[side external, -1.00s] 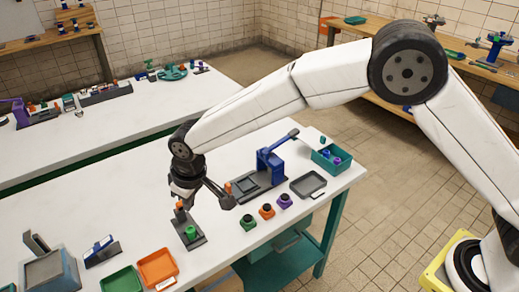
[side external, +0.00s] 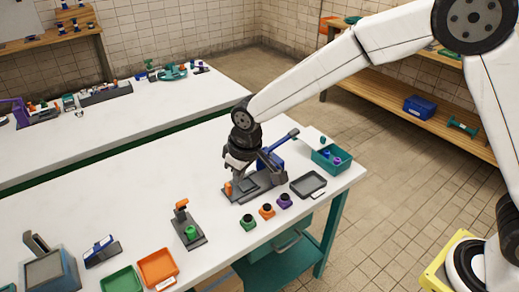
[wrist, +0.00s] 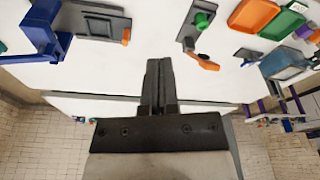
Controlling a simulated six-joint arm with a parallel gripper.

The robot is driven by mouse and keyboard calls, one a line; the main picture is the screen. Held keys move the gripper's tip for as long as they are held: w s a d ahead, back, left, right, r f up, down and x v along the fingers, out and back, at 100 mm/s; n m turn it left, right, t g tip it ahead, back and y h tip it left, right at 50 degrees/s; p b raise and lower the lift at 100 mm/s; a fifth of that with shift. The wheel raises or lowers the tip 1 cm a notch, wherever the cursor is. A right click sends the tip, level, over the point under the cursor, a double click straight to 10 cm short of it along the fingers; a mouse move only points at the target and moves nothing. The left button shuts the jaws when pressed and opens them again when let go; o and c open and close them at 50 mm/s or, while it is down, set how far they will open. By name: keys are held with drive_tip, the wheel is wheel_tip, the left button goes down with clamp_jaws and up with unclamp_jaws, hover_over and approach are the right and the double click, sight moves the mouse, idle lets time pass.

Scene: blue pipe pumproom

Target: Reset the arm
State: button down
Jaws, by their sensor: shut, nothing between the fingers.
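My gripper (side external: 239,160) is above the white table, in front of part of the blue lever press (side external: 268,158) in the side view. In the wrist view the two dark fingers (wrist: 158,66) are together, with nothing between them. The press on its dark base shows at the upper left there (wrist: 42,32). A dark fixture (side external: 186,225) with a green knob and an upright orange-topped part stands to the left of my gripper in the side view. It shows at the upper right in the wrist view (wrist: 187,32).
Green, orange and purple small blocks (side external: 267,210) stand near the front edge. A grey tray (side external: 308,184) and a teal bin (side external: 332,158) are at the right. An orange tray (side external: 157,267) and green tray (side external: 122,280) are at the left. The table's left-middle is clear.

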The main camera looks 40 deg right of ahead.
drive_tip(key=s+d+m, duration=0.4)
drive_tip(key=s+d, duration=1.3)
drive_tip(key=d, duration=0.3)
drive_tip(key=shift+s+d+r+h, duration=0.15)
drive_tip(key=shift+s+d+h, duration=0.15)
drive_tip(key=shift+s+h, duration=0.1)
drive_tip(key=shift+w, duration=0.15)
drive_tip(key=w+a+r, duration=0.2)
drive_tip(key=w+a, duration=0.4)
drive_tip(key=w, duration=0.5)
drive_tip(key=w+a+r+t, duration=0.1)
drive_tip(key=w+a, duration=0.6)
drive_tip(key=a, duration=0.6)
drive_tip(key=w+a+r+t, duration=0.1)
drive_tip(key=w+a+r, duration=0.1)
drive_tip(key=w+a, duration=0.5)
drive_tip(key=a, duration=0.6)
drive_tip(key=shift+w+a+r+t, duration=0.2)
drive_tip(key=shift+w+t, duration=0.05)
drive_tip(key=shift+t, duration=0.05)
drive_tip(key=shift+f, duration=0.1)
